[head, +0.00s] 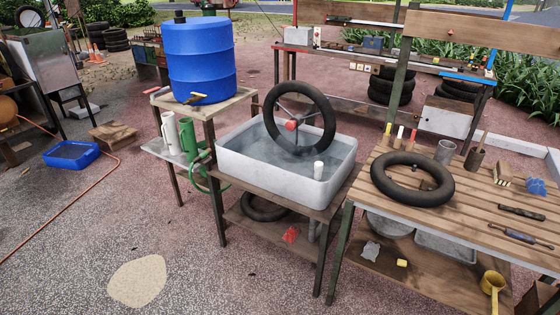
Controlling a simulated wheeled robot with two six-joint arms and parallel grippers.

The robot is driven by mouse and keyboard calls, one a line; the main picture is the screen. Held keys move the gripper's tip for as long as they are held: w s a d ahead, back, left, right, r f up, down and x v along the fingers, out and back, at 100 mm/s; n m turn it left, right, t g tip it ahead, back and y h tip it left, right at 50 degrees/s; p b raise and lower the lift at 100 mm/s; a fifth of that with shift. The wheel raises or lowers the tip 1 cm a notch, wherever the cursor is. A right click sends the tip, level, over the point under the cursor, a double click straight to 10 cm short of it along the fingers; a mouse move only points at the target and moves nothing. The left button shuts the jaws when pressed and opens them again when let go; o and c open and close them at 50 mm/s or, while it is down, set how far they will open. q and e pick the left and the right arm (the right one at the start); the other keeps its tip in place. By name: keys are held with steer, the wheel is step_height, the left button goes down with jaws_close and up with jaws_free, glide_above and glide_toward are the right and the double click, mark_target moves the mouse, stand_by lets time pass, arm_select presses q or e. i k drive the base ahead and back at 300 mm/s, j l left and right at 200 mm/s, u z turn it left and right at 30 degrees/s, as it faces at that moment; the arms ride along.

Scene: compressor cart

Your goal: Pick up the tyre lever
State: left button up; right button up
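Two slim hand tools lie on the slatted wooden bench (452,213) at the right edge of the head view. One is a dark tool (522,212). Nearer the front, a second tool (518,236) has a bluish handle and a dark, thin shaft. Either could be the tyre lever; they are too small for me to tell which. Neither of my grippers is in view.
A black tyre (412,178) lies on the bench, with a metal cup (445,152), a brush and a blue cloth (536,186) behind or beside it. Left of it stands a white water tub (270,175) with a spoked wheel. The paved floor at left front is open.

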mark_target(530, 240)
steer(key=z, duration=1.6)
steer(key=i+l, duration=0.1)
steer(key=l, duration=0.2)
steer(key=i+l+u, duration=0.15)
steer(key=l, duration=0.1)
